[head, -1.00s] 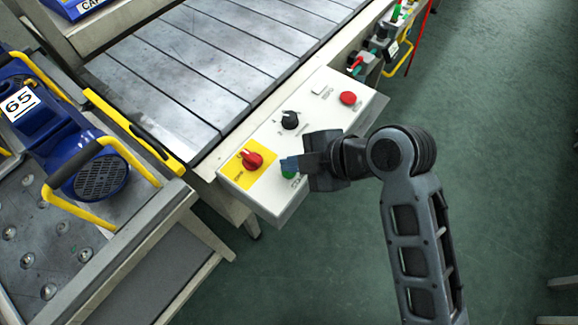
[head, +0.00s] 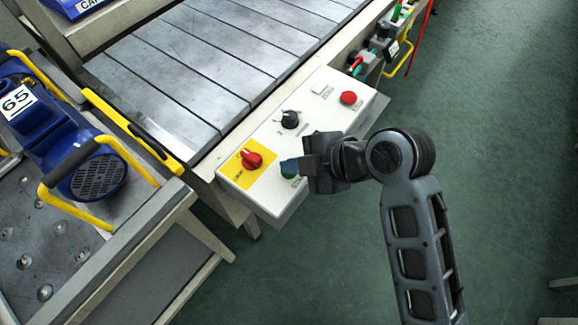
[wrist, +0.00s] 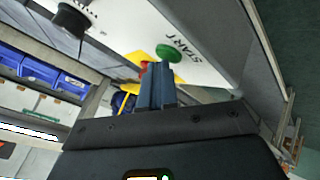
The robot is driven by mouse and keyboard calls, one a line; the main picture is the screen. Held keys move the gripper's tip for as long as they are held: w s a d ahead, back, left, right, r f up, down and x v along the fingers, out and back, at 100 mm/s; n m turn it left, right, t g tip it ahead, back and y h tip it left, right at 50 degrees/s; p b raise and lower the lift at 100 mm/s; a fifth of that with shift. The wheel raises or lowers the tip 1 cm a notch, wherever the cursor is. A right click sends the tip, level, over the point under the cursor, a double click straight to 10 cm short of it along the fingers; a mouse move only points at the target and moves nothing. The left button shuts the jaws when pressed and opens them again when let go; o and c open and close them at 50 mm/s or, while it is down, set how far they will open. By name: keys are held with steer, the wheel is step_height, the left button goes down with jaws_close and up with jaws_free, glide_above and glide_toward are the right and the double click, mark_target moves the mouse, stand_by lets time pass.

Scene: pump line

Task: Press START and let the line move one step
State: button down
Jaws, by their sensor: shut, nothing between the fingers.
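The white control box (head: 322,115) sits at the near end of the slatted conveyor. Its green START button (head: 288,174) is partly hidden by my gripper in the head view. In the wrist view the green button (wrist: 169,52) shows beside the printed word START, just past my fingertips. My gripper (head: 287,166) is shut and empty, its blue-grey fingers pointing at the button. The fingers also show in the wrist view (wrist: 155,72). I cannot tell whether the tips touch the button. The slatted conveyor (head: 215,60) has bare slats in view.
The box also carries a red knob on yellow (head: 250,159), a black knob (head: 289,119) and a red button (head: 348,98). A blue pump (head: 80,160) labelled 65 with yellow handles stands on a ball-top table (head: 60,255) at left. Green floor at right is open.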

steer(key=shift+r+p, duration=0.75)
steer(key=shift+r, duration=0.15)
